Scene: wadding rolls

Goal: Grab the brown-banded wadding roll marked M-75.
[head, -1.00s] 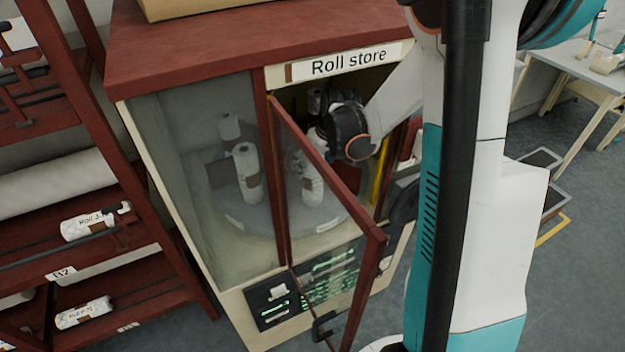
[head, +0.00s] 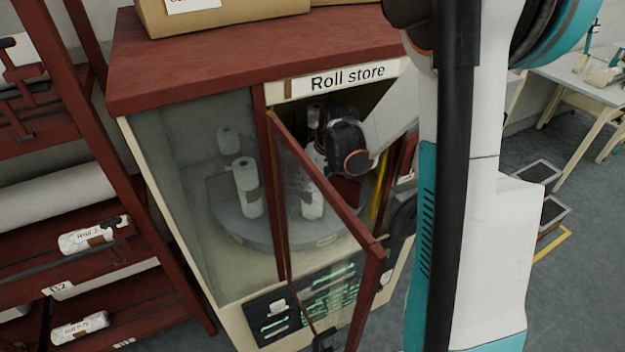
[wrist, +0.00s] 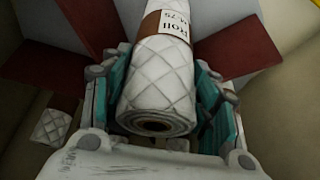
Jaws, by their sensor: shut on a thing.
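The brown-banded wadding roll (wrist: 155,80) is white and quilted, and its label reads "Roll M-75" in the wrist view. My gripper (wrist: 160,95) is shut on it, with one teal-padded finger on each side. The roll's near end, with a brown core hole, faces the wrist camera. In the head view my gripper reaches into the roll store (head: 190,68) through the open doorway. Its fingers and the held roll are largely hidden there by the wrist and the door frame.
The glass door (head: 335,215) stands open in front of the cabinet. Other white rolls (head: 246,185) stand on the round grey turntable (head: 260,235) inside. Dark red dividers (wrist: 245,45) surround the held roll. A rack (head: 110,200) with rolls stands at the left.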

